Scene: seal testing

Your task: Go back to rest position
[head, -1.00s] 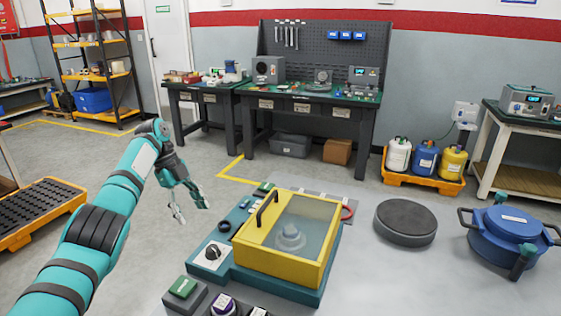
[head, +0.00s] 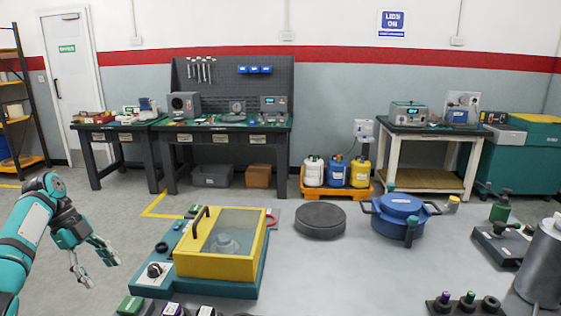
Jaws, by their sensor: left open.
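My left gripper (head: 97,265) shows at the left of the head view, at the end of my teal arm. Its fingers are spread and nothing is between them. It hangs in the air to the left of the yellow test box (head: 214,266), apart from it. The box has a clear lid that is down, a black handle and a pale round part inside. It sits on a teal base (head: 155,290) with a black knob. My right gripper is not in view.
On the grey table stand a dark round plate (head: 320,220), a blue lidded pot (head: 401,214) and a metal cylinder (head: 541,265). A holder with small capped pieces (head: 466,306) is at the front right. The table middle is clear. Workbenches (head: 225,124) stand behind.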

